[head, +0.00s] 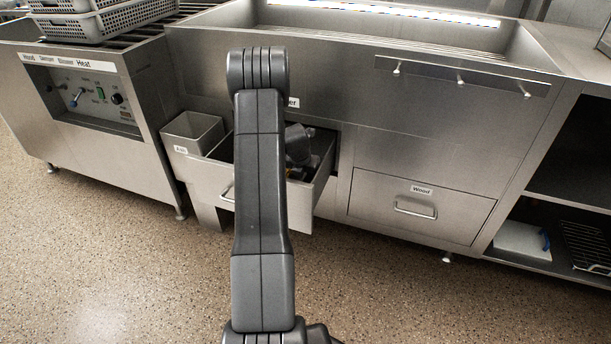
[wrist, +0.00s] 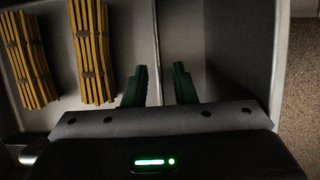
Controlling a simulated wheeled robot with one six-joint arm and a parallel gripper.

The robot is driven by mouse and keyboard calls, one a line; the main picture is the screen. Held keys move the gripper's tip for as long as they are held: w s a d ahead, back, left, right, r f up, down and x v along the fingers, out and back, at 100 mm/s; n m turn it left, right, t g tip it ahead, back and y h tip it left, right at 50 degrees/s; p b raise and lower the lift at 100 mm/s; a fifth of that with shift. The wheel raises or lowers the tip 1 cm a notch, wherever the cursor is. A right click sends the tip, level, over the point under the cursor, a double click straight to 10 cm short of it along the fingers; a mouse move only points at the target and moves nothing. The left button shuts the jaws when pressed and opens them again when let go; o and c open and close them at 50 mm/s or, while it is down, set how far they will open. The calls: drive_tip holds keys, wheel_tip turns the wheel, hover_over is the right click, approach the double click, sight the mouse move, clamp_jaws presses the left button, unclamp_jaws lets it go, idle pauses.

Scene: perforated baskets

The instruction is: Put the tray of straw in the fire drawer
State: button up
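The open drawer (head: 212,183) stands pulled out in the middle of the head view, partly hidden by my arm. In the wrist view two bundles of yellow sticks or straw, a left one (wrist: 27,60) and a right one (wrist: 92,50), lie in a grey compartment. I cannot tell whether this is a loose tray. A thin pale wall (wrist: 156,30) runs to the right of them. My gripper (wrist: 159,75) is open and empty, pointing into the drawer, with its dark green fingers apart on either side of that wall. In the head view its fingers are hidden.
A grey bin labelled Ash (head: 193,132) sits left of the open drawer. A shut drawer labelled Wood (head: 421,205) is to the right. A control panel labelled Heat (head: 90,97) and grey perforated baskets (head: 100,20) are at left. The speckled floor in front is clear.

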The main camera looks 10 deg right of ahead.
drive_tip(key=p+v, duration=0.2)
drive_tip(key=v, duration=0.8)
drive_tip(key=shift+p, duration=0.4)
drive_tip(key=shift+f, duration=0.1)
idle(0.4)
